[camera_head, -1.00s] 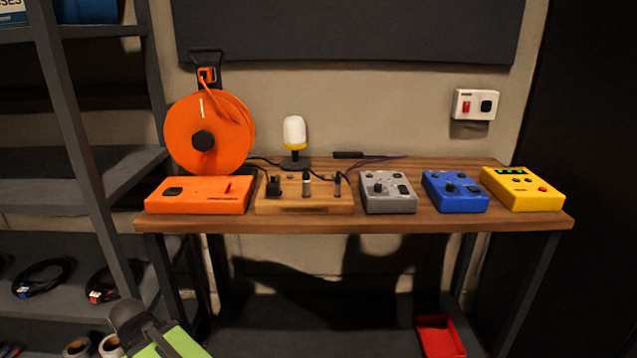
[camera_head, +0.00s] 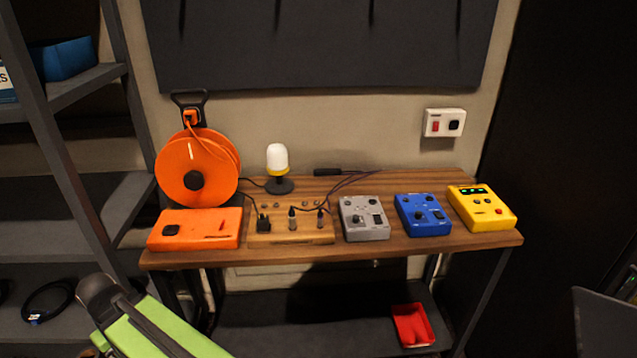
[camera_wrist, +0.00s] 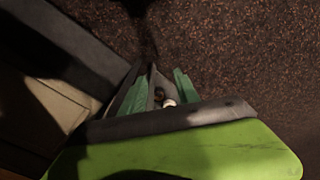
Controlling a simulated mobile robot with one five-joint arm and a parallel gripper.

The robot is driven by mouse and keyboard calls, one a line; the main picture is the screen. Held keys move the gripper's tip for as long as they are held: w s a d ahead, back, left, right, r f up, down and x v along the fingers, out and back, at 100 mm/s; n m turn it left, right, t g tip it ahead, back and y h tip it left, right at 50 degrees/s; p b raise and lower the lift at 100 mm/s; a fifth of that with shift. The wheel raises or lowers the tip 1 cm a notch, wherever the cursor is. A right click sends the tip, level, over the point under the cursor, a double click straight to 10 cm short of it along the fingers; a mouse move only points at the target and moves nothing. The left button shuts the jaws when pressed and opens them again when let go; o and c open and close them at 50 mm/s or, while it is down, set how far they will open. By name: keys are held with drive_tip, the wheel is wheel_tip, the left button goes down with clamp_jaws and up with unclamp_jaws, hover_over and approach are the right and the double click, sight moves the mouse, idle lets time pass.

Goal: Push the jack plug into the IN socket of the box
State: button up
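A wooden block (camera_head: 262,238) on the desk holds several upright plugs: a black one (camera_head: 263,221) at left, a grey-bodied one (camera_head: 292,219) in the middle and a dark one (camera_head: 320,219) at right. I cannot tell which is the jack plug. A grey box (camera_head: 352,232), a blue box (camera_head: 432,229) and a yellow box (camera_head: 489,222) stand to its right. Socket labels are too small to read, so the IN socket is not identifiable. My gripper (camera_wrist: 162,78) shows in the wrist view with its green fingers apart, over dark speckled floor, away from the desk.
An orange box (camera_head: 222,241) and orange cable reel (camera_head: 171,170) are at the desk's left. A white-topped lamp (camera_head: 277,158) stands behind the block, with thin cables around it. A shelf rack (camera_head: 87,200) is at left. A red tray (camera_head: 424,327) lies below the desk.

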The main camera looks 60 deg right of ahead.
drive_tip(key=w+d+r+m+p, duration=0.1)
drive_tip(key=d+r+p, duration=0.3)
drive_tip(key=r+p, duration=0.8)
drive_tip(key=d+r+p, duration=0.5)
drive_tip(key=r+p, duration=0.5)
drive_tip(key=r, duration=0.4)
drive_tip(key=m, duration=1)
hover_over(321, 213)
drive_tip(key=shift+w+a, duration=0.25)
drive_tip(key=shift+a, duration=0.05)
drive_tip(key=shift+s+d, duration=0.2)
drive_tip(key=shift+s, duration=0.1)
